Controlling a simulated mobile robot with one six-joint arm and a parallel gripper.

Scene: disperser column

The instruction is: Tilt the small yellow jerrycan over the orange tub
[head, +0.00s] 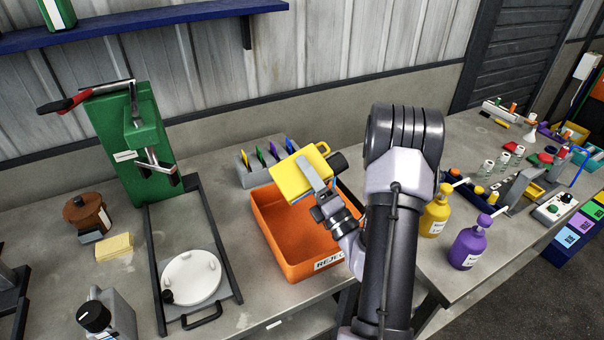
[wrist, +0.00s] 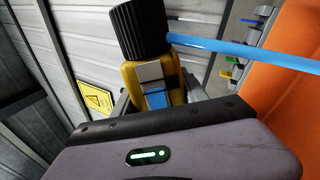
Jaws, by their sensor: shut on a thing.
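My gripper (head: 318,180) is shut on the small yellow jerrycan (head: 297,178) and holds it above the orange tub (head: 290,240). The jerrycan is tilted onto its side, with its black cap end (head: 337,162) toward the right. In the wrist view the jerrycan (wrist: 180,68) shows between the jaws, with its ribbed black cap (wrist: 138,30). A smooth blue streak (wrist: 240,52) runs from beside the cap toward the orange tub wall (wrist: 285,75); I cannot tell whether it is liquid. The tub's right part is hidden by my arm.
A grey rack with coloured tabs (head: 262,160) stands behind the tub. A green press (head: 145,140) and a white round plate (head: 191,278) are to the left. Yellow (head: 436,212) and purple (head: 470,245) pump bottles stand to the right.

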